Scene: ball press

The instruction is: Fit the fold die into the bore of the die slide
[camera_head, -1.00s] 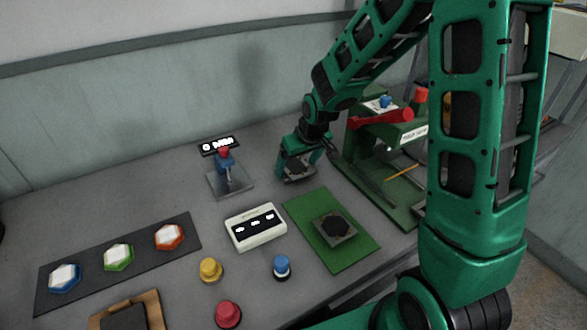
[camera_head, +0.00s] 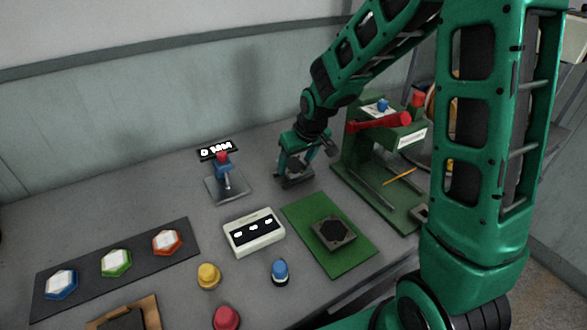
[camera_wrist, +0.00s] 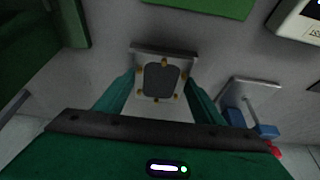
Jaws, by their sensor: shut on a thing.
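My gripper (camera_head: 294,172) is at the back of the bench, between the small stand and the green press. Its fingers are shut on a grey metal block, which I take to be the fold die (camera_wrist: 161,81); in the wrist view it has a dark, rounded-square middle and several brass studs. A square grey block with a dark hexagonal face (camera_head: 334,232) lies on a green mat (camera_head: 306,214). I cannot tell whether that dark face is a recess. The green press (camera_head: 374,181) stands right of my gripper. I cannot clearly make out the die slide or its bore.
A small stand with a blue and red top (camera_head: 224,170) is left of my gripper. A white box with dark windows (camera_head: 254,232) lies in front. Yellow (camera_head: 208,276), blue (camera_head: 280,272) and red (camera_head: 227,318) knobs stand near the front. Bare bench lies left of the stand.

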